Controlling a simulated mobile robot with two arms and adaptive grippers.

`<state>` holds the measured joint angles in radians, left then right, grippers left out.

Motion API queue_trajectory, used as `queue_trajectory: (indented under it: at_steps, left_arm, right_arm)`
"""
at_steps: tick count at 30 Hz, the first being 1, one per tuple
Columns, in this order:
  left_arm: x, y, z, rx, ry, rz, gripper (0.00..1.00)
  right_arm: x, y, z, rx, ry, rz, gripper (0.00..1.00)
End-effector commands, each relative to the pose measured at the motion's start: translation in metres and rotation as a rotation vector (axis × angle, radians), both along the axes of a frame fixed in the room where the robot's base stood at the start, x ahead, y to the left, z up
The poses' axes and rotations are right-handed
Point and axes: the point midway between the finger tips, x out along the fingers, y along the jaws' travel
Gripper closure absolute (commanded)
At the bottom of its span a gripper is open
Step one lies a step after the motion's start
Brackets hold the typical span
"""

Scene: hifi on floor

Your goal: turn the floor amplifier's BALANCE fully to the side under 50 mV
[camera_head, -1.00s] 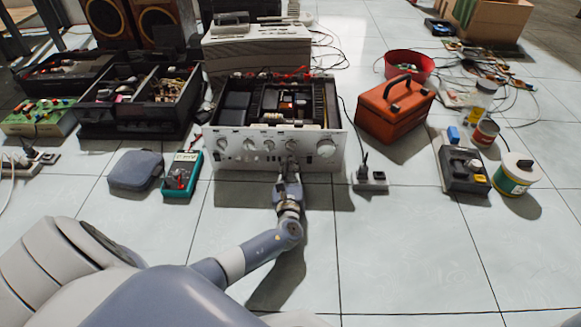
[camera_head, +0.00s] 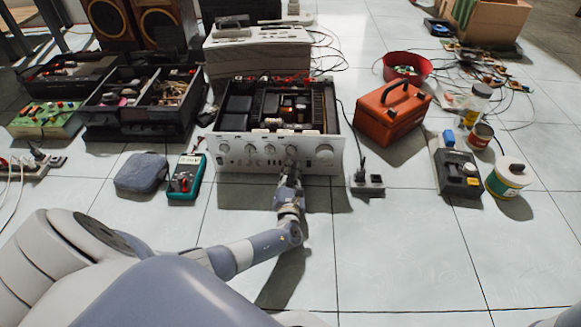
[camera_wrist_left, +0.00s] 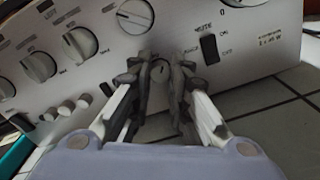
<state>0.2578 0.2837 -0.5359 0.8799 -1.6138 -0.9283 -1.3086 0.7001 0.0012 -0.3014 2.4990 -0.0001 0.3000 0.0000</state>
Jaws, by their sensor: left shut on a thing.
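The floor amplifier (camera_head: 240,165) stands on the tiles with its lid off, its silver front panel facing me. A row of round knobs runs along the panel. My left gripper (camera_head: 290,170) is at the panel, right of its middle. In the left wrist view my left gripper (camera_wrist_left: 161,75) is shut on a small knob (camera_wrist_left: 160,69), mostly hidden between the fingers.
A grey-blue pouch (camera_head: 141,173) lies left of the meter. A power strip (camera_head: 367,184), an orange toolbox (camera_head: 393,113) and a dark device (camera_head: 459,175) stand to the right. Black part bins (camera_head: 140,129) stand at left. The floor at front right is clear.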

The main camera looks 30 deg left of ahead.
Motion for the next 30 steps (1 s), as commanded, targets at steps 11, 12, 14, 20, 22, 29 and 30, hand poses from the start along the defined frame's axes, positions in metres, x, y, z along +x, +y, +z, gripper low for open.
queue_trajectory:
  at_steps: [11,12,14,20,22,29,30]
  left_arm:
    - [0.001,0.001,0.004,0.305,0.187,0.001,1.0]
    - [0.001,0.001,0.004,0.338,0.206,0.002,1.0]
    - [0.001,0.002,0.004,0.387,0.236,0.002,1.0]
    - [0.001,0.002,0.003,0.548,0.335,0.002,1.0]
    - [0.001,0.002,0.003,0.605,0.37,0.002,1.0]
    - [0.001,0.002,0.003,0.791,0.485,0.001,1.0]
    - [0.001,0.002,0.003,0.824,0.505,0.002,1.0]
  right_arm:
    - [0.0,0.0,0.022,0.001,-0.001,0.0,1.0]
    - [0.0,0.0,0.024,0.001,-0.001,0.0,1.0]
    - [0.0,-0.001,0.026,0.002,-0.001,-0.001,1.0]
    - [0.0,-0.001,0.034,0.002,-0.001,-0.001,1.0]
    - [0.0,-0.001,0.036,0.002,-0.001,-0.001,1.0]
    - [-0.001,-0.001,0.043,0.002,-0.002,-0.001,1.0]
    - [-0.001,-0.001,0.044,0.002,-0.002,-0.001,1.0]
